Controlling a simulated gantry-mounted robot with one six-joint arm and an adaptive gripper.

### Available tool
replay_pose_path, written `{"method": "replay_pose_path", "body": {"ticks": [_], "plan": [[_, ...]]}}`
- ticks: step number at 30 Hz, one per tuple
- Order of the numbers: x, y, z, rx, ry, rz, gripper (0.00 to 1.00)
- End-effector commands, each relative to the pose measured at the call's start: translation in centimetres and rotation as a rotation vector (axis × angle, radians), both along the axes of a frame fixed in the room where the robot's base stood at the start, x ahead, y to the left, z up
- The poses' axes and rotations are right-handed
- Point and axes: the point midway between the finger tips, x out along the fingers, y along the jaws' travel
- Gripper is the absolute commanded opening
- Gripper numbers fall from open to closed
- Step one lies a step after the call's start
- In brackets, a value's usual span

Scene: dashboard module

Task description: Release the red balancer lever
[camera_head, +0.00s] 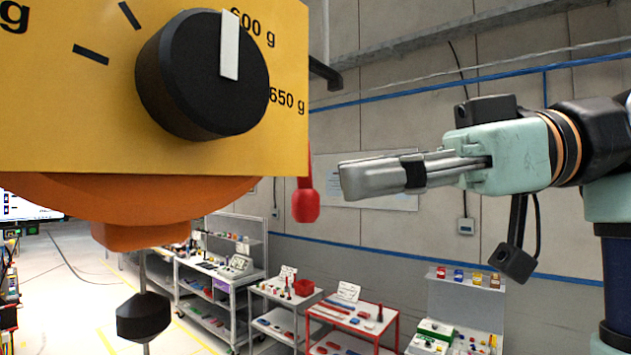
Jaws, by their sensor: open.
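The red balancer lever (306,203) hangs down behind the right edge of the yellow dial panel. Its upper part is hidden by the panel. The yellow panel (60,130) fills the upper left and carries a black knob (180,85) with a white pointer near the 600 g mark. My gripper (345,181) is to the right of the lever, with its fingers pointing left toward it. It is open and empty, seen side-on, so the gap between the fingers barely shows. A visible gap separates the fingertips from the lever.
An orange housing (150,205) sits below the panel, with a black weight (144,317) on a rod under it. Carts with parts, including a red-framed table (385,325), stand far behind along the wall. The space between gripper and lever looks clear.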

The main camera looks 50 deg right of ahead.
Motion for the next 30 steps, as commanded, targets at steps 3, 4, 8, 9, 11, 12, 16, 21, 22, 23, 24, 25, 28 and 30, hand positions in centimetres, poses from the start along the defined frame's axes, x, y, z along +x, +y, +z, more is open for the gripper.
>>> {"method": "replay_pose_path", "body": {"ticks": [3,4,8,9,11,12,16,21,22,23,24,25,28,30], "plan": [[-2.4,-1.9,0.5,0.001,0.001,-0.004,0.50],[-2.9,-2.2,0.6,0.001,0.001,-0.003,0.50],[-4.6,-3.4,0.9,0.001,0.000,-0.001,0.50],[-4.9,-3.6,0.9,0.000,0.000,-0.001,0.50],[-5.2,-3.8,1.0,0.000,0.000,0.000,0.50],[-5.3,-3.9,1.0,0.000,0.000,0.001,0.50],[-5.3,-3.9,1.0,0.000,0.000,0.002,0.50],[-5.3,-3.9,1.0,0.000,0.000,0.002,0.50],[-5.3,-3.9,1.0,0.000,0.000,0.002,0.50],[-5.3,-3.9,1.0,0.000,0.000,0.002,0.50],[-5.3,-3.9,1.0,0.000,0.000,0.001,0.50],[-5.3,-3.9,1.0,0.000,0.000,0.001,0.50],[-5.3,-3.9,1.0,0.000,0.000,0.001,0.50],[-5.3,-3.9,1.0,0.000,0.000,0.001,0.50]]}}
